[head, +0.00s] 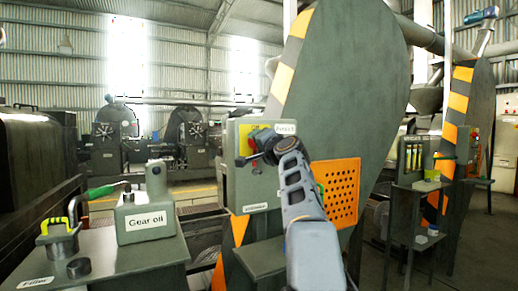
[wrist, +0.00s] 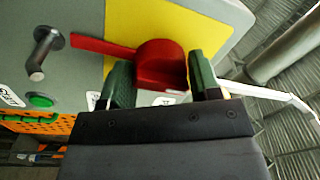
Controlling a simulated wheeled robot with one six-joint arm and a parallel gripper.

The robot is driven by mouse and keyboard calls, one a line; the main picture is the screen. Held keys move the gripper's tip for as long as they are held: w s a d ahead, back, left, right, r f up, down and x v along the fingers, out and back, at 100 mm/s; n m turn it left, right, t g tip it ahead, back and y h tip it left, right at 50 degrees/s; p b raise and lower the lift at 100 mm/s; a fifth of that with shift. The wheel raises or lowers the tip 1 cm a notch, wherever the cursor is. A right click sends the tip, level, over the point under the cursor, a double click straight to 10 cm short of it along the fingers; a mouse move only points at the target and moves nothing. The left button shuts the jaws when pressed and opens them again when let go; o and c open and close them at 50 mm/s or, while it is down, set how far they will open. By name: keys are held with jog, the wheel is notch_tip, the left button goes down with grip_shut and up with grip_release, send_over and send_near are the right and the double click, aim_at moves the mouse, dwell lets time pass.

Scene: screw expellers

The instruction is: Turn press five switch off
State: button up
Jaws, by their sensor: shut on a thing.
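The press switch is a red rotary knob (wrist: 160,62) with a flat red handle pointing left in the wrist view. It sits on a yellow plate (wrist: 185,25) on a grey control box (head: 243,185). In the head view the yellow plate (head: 244,132) shows beside a small label (head: 285,128) that seems to read Press 5. My gripper (wrist: 161,76) has its two green-padded fingers on either side of the red knob, shut on it. In the head view my gripper (head: 262,146) is at the box front and hides most of the switch.
A green button (wrist: 41,100) and a grey peg (wrist: 42,55) sit on the same box. An orange perforated guard (head: 337,190) is right of my arm.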

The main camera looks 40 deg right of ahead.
jog(key=shift+w+f+n, duration=0.1)
jog(key=shift+f+n, duration=0.15)
jog(key=shift+n, duration=0.25)
jog(key=o, duration=0.8)
jog(key=shift+c, duration=0.2)
jog(key=shift+o, duration=0.7)
jog(key=shift+r, duration=0.15)
jog(key=s+a+f+b, duration=0.1)
jog(key=s+b, duration=0.4)
jog(key=s, duration=0.8)
jog(key=shift+s+a+f, duration=0.2)
jog(key=shift+s+a, duration=0.15)
